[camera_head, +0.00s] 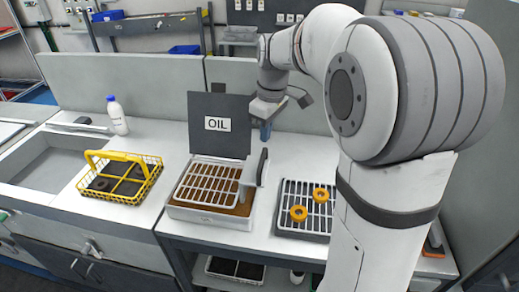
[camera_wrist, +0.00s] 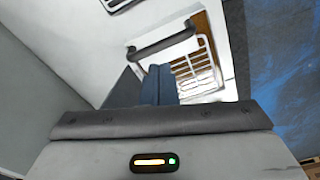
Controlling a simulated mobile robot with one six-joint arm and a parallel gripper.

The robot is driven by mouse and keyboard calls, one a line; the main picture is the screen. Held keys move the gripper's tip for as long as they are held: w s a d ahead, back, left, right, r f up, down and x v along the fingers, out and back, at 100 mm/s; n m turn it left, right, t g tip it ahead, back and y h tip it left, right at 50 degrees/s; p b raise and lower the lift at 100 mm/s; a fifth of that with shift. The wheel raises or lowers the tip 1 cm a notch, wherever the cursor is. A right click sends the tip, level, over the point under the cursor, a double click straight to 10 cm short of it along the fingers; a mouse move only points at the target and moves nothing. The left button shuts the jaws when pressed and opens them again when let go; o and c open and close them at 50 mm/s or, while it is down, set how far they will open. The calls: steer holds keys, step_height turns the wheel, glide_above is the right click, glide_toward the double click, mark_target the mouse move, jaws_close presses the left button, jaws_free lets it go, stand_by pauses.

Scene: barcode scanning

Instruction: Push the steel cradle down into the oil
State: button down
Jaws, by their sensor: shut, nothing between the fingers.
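The steel cradle (camera_head: 207,183) is a pale wire rack in the white oil tank (camera_head: 211,217), with brown oil (camera_head: 243,207) showing through and beside its bars. I cannot tell exactly how deep it sits. Its upright bracket with a dark grip (camera_head: 263,166) stands at the tank's right side. My gripper (camera_head: 265,134) is shut and empty, pointing down above and behind the dark grip, apart from it. In the wrist view, the blue shut fingers (camera_wrist: 157,82) appear beside the cradle's bars (camera_wrist: 196,68) and below the dark grip (camera_wrist: 165,43).
A dark OIL sign (camera_head: 217,124) stands behind the tank. A yellow basket (camera_head: 120,177) with a dark ring is left, near a bottle (camera_head: 117,115) and sink (camera_head: 47,166). A rack (camera_head: 306,222) with two orange rings (camera_head: 309,203) is right. Bare counter lies between basket and tank.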

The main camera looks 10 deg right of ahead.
mark_target(264, 160)
stand_by(0.4)
steer(key=f+b, duration=0.1)
steer(key=f, duration=0.1)
steer(key=f+b, duration=0.4)
steer(key=f, duration=0.1)
steer(key=shift+w+a, duration=0.25)
steer(key=shift+w, duration=0.05)
step_height(264, 160, down, 6)
steer(key=b, duration=0.4)
steer(key=shift+f+b, duration=0.1)
steer(key=shift+b, duration=0.2)
steer(key=shift+r+p, duration=0.35)
steer(key=shift+r, duration=0.05)
steer(key=shift+s+d+r, duration=0.25)
steer(key=shift+s+d, duration=0.3)
steer(key=shift+s+d+r, duration=0.25)
steer(key=shift+s+d, duration=0.25)
steer(key=shift+d, duration=0.05)
